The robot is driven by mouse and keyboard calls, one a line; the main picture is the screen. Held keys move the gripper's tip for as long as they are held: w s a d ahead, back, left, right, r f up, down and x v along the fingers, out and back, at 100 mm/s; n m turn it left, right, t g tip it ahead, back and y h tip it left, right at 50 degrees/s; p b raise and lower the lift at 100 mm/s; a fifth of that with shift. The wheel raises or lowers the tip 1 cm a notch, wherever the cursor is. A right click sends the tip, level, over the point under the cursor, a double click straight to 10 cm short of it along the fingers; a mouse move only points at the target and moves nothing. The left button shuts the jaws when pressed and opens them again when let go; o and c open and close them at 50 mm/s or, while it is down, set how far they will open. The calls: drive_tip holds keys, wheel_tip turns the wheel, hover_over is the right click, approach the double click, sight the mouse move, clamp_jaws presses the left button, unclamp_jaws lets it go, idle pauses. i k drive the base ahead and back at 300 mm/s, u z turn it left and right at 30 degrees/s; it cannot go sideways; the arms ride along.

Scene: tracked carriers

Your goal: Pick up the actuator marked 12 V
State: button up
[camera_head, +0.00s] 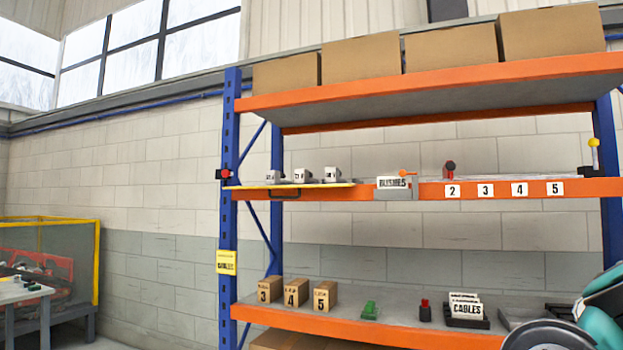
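Three small pale grey blocks with dark markings stand in a row on a yellow-edged tray at the left of the middle shelf: a left block (273,177), a middle block (303,176) and a right block (333,175). Their markings are too small to read, so I cannot tell which, if any, says 12 V. The tray (262,187) has a dark handle below its front edge. My gripper is not in view. Teal and dark parts of my arm show at the bottom right corner.
An orange-and-blue rack (400,192) fills the right. A grey labelled box (396,187) hangs at the middle shelf's front, beside number plates 2 to 5. The lower shelf holds numbered boxes (296,293), a green part (369,310) and a CABLES holder (466,309). A yellow-framed bin (97,262) stands left.

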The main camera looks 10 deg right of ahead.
sight(302, 177)
drive_tip(key=u, duration=0.5)
drive_tip(key=i, duration=0.75)
drive_tip(key=u, duration=0.5)
drive_tip(key=i, duration=1.95)
drive_tip(key=z, duration=0.65)
